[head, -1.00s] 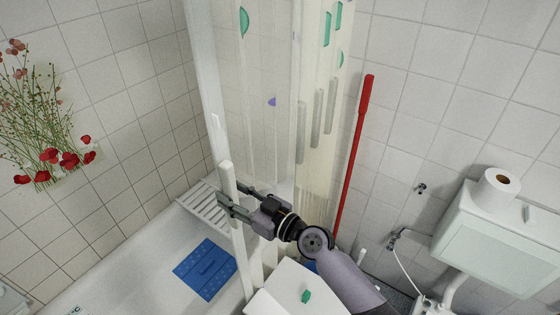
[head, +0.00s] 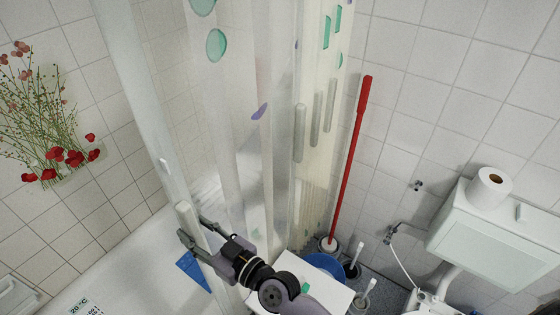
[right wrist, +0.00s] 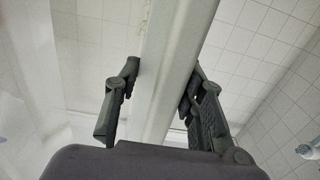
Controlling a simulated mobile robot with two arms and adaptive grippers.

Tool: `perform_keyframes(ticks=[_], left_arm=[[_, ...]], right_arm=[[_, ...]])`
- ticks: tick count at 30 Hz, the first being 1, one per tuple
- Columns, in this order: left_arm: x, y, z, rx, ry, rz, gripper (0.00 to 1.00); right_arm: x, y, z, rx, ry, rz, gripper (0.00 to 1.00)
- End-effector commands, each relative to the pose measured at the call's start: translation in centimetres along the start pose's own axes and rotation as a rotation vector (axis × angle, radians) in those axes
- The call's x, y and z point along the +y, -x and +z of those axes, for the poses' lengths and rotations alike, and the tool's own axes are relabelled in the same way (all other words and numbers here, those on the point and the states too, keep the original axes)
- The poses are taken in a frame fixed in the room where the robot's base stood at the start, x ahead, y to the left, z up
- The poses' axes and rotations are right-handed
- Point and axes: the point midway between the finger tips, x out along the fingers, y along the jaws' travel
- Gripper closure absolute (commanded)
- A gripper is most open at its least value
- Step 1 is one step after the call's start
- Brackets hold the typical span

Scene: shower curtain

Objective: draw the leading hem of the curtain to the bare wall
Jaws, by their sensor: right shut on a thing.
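The shower curtain (head: 228,130) is whitish and translucent, with green and purple marks. It hangs in folds across the middle of the head view. Its leading hem (head: 150,110) is a long white strip at the curtain's left, leaning from upper left to lower right. My right gripper (head: 193,228) is shut on the hem low down over the tub. In the right wrist view the hem (right wrist: 176,60) passes between the two dark fingers (right wrist: 165,78). The tiled wall (head: 120,165) with a red flower picture is at the left, apart from the hem. My left gripper is out of view.
The white bathtub (head: 130,265) with a blue mat (head: 194,270) lies below. A red-handled pole (head: 352,150) leans at the right wall. A white-topped stand (head: 322,290), a blue basin (head: 325,266) and a toilet cistern (head: 490,240) are to the right. Space over the tub's left is open.

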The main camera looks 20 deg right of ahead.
Motion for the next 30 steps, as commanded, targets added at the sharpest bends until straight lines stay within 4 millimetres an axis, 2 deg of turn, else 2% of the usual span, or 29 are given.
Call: perform_keyframes(ticks=[5, 8, 30], left_arm=[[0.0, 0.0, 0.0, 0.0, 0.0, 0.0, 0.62], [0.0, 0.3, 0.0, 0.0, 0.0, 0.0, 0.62], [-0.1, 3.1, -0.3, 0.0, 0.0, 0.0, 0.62]], right_arm=[[0.0, -0.1, -0.1, 0.002, 0.0, -0.001, 0.92], [-0.7, 0.0, -0.1, 0.0, -0.002, -0.001, 0.92], [-12.6, 0.0, -0.1, -0.001, -0.005, -0.002, 0.92]])
